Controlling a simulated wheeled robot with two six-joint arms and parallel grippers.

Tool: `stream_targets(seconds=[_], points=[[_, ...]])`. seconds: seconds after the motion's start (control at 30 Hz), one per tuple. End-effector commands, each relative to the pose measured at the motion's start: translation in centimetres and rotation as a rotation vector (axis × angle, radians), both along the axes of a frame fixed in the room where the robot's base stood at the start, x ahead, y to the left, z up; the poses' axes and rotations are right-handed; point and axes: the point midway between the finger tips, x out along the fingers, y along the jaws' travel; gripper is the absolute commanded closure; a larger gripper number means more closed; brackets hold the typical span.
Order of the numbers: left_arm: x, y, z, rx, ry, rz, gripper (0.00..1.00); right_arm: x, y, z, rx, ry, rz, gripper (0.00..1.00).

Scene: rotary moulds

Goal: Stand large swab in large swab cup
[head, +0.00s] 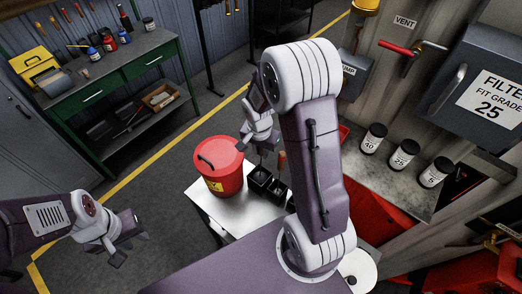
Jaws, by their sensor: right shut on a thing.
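My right gripper (262,143) is shut on a thin thing, seemingly the large swab, above the black cups; its own arm hides much of it. An orange-brown handle (281,160) shows upright just right of the gripper, over the cups; I cannot tell whether it is held or stands in a cup. A black cup (258,181) and another black cup beside it (276,191) stand on the small pale table. I cannot tell which is the large swab cup. My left gripper (131,248) is open and empty, low at the left, far from the cups.
A red bin with a lid (222,180) stands on the pale table (232,212), close left of the cups. A green workbench (120,62) is at the back left. Floor left of the table is clear.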

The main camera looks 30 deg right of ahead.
Motion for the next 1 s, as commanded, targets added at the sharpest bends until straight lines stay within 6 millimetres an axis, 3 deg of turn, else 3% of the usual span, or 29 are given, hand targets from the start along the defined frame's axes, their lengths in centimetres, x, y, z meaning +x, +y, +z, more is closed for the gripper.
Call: stream_targets(seconds=[0.93,0.97,1.0], points=[[0.0,0.0,-1.1,0.000,0.000,0.000,0.70,0.0,0.0,-1.1,0.000,-0.001,0.000,1.00],[0.0,0.0,-1.1,0.000,0.000,0.000,0.70,0.0,0.0,-1.1,0.000,-0.001,0.000,0.78],[0.0,0.0,-1.0,0.000,0.000,0.000,0.70,0.0,0.0,-1.0,0.000,-0.001,0.000,0.66]])
